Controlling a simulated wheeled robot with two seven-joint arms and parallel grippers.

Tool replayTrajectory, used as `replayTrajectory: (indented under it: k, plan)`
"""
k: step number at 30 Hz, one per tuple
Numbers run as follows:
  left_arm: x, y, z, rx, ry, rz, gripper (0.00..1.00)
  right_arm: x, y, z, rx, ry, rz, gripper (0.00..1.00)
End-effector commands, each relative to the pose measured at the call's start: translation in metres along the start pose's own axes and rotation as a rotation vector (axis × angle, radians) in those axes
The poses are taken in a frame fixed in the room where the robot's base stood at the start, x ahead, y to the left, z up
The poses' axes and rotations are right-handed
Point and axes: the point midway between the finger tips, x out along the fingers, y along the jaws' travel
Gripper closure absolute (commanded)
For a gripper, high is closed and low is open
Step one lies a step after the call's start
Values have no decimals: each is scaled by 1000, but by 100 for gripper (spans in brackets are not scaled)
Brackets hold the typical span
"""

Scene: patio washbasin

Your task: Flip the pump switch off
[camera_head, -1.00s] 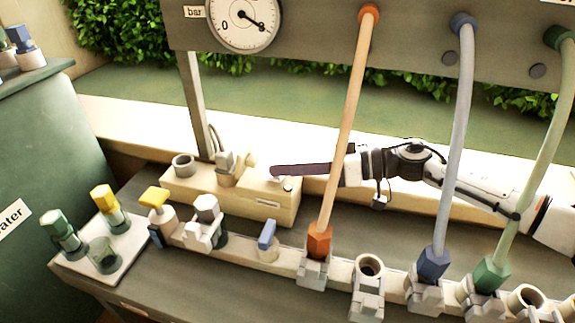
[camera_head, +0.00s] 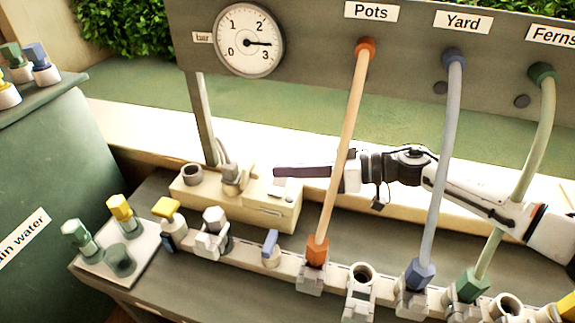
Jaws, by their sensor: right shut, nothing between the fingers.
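The cream pump box (camera_head: 270,215) stands on the bench behind the pipe row. A small switch part (camera_head: 284,184) shows on its top, under my right gripper's fingers; its tilt is too small to tell. My right gripper (camera_head: 277,172) reaches in from the right behind the orange hose, shut and empty, its dark fingertips just above the box's top. I cannot tell whether they touch the switch. The round pressure gauge (camera_head: 249,62) on the panel has its needle between 2 and 3. My left gripper is not in view.
A white tray (camera_head: 92,262) with coloured plugs lies at left, near the green rain water tank (camera_head: 50,170).

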Motion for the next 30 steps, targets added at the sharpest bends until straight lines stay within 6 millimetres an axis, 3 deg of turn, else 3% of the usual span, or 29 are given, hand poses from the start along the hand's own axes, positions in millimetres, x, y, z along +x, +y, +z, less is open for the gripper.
replayTrajectory:
  k: [6, 13, 19, 30]
  plan:
    - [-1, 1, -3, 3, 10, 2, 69, -54, -3, 1, 0, 0, 4, 100]
    - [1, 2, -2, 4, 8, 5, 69, -90, -6, 1, 1, 1, 2, 100]
    - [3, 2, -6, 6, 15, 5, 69, -100, -8, 1, 0, 1, -1, 100]
    - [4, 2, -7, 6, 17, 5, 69, -100, -8, 1, 0, 1, -1, 100]
